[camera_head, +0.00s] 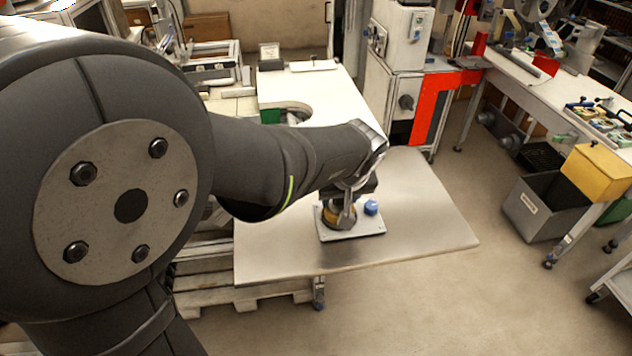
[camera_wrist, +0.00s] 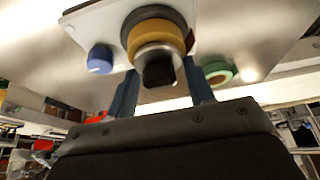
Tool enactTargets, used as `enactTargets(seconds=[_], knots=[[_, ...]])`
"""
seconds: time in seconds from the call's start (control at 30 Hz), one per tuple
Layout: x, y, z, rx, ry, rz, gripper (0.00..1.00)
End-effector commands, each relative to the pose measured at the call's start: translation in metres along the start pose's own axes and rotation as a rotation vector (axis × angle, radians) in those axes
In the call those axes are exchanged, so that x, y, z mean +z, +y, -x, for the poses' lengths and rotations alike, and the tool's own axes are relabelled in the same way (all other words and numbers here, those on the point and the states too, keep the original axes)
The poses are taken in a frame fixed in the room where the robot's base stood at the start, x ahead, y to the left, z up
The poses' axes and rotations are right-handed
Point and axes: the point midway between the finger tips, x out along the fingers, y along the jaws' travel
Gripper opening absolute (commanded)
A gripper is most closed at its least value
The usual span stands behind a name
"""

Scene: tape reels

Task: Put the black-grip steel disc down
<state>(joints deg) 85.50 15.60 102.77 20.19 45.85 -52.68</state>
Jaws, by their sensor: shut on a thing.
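The black-grip steel disc (camera_wrist: 158,72) is between the two fingers of my gripper (camera_wrist: 162,88) in the wrist view, and my gripper is shut on it. Its black grip points toward the wrist camera. A yellow-orange reel (camera_wrist: 157,33) with a dark rim shows directly behind the disc; whether they touch I cannot tell. In the head view, my gripper (camera_head: 346,208) is low over a pale plate (camera_head: 362,230) on the metal table, beside the yellow reel (camera_head: 328,219). My wrist hides most of the disc there.
A blue knob (camera_head: 371,207) stands on the plate right of my gripper; it also shows in the wrist view (camera_wrist: 100,60). A green ring (camera_wrist: 217,73) lies to the right in the wrist view. The metal table (camera_head: 425,215) is clear to the right of the plate.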

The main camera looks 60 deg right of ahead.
Motion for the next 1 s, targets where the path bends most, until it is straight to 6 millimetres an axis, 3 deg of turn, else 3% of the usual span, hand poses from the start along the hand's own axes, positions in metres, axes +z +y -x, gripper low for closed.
enactTargets(seconds=[0.27,0.3,0.4,1.0], knots=[[0.0026,0.0,-0.0061,-0.001,-0.001,-0.001,0.21],[0.003,-0.0001,-0.0067,-0.001,-0.001,-0.001,0.52],[0.0036,-0.0004,-0.0071,-0.002,-0.003,-0.001,0.7],[0.0059,-0.0011,-0.008,-0.005,-0.01,0.0,0.7]])
